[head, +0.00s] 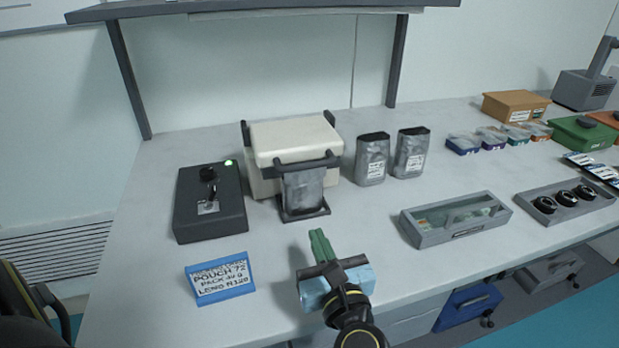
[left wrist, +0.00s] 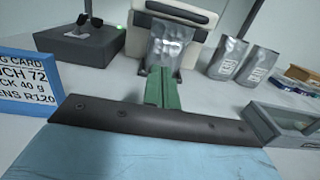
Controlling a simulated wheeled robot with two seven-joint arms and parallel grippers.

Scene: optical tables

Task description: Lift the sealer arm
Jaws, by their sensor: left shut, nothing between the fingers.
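The sealer (head: 295,150) is a cream box with dark side brackets near the middle of the table. Its dark sealer arm (head: 302,165) crosses the front, above a grey pouch (head: 303,190) that hangs at the sealer's front. In the left wrist view the pouch (left wrist: 168,48) and the dark arm (left wrist: 180,12) show straight ahead. My left gripper (head: 320,244) has green fingers that are shut and empty. It is in front of the sealer, nearer the table's front edge, and apart from it. My right gripper is not in view.
A dark control box (head: 210,200) stands left of the sealer, and a blue-framed card (head: 220,278) in front of it. Two grey pouches (head: 372,158) stand to the right. A grey tray (head: 455,218) lies front right. An overhead shelf (head: 260,8) spans the back.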

